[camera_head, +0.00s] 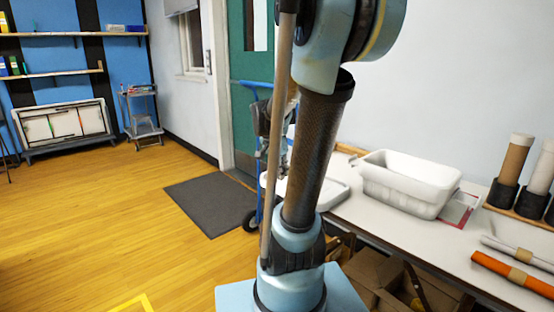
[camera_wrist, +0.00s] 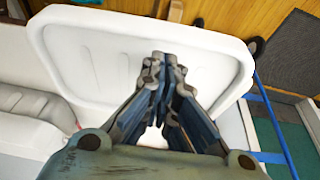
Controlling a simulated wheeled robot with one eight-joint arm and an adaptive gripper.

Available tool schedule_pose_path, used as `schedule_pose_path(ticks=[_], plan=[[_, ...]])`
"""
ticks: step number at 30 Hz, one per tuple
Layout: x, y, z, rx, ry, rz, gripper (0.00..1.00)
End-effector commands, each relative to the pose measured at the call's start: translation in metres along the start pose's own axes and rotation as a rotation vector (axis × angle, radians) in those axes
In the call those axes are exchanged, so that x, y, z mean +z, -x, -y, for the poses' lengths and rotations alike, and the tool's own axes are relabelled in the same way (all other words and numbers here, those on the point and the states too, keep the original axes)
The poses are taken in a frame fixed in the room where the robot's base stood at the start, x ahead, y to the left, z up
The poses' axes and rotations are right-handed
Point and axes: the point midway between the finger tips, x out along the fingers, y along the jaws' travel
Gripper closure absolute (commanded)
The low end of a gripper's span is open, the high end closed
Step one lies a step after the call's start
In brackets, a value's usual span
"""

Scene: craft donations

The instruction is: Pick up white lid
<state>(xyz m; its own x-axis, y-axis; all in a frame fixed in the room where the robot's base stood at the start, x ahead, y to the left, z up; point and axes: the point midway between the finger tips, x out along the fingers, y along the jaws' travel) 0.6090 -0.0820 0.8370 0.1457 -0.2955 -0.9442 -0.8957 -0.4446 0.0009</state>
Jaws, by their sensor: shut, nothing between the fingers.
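The white lid (camera_head: 338,192) lies flat near the far end of the white table, partly hidden behind my arm in the head view. In the wrist view the lid (camera_wrist: 95,50) fills much of the upper picture, a shallow rounded rectangle with a raised rim. My gripper (camera_wrist: 163,60) shows over the lid with its fingertips together and nothing between them. I cannot tell whether the fingertips touch the lid.
A white bin (camera_head: 405,185) stands on the table (camera_head: 385,226) right of the lid. Open boxes (camera_head: 375,275) sit below. A blue hand truck (camera_head: 250,84) stands behind the arm.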

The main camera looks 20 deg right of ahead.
Motion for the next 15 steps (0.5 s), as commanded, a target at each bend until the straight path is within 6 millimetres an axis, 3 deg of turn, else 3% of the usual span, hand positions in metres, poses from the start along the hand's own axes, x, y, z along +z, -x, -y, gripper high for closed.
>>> schedule_pose_path(ticks=[15], plan=[[0.000, 0.063, 0.000, 0.001, 0.002, 0.000, 1.00]])
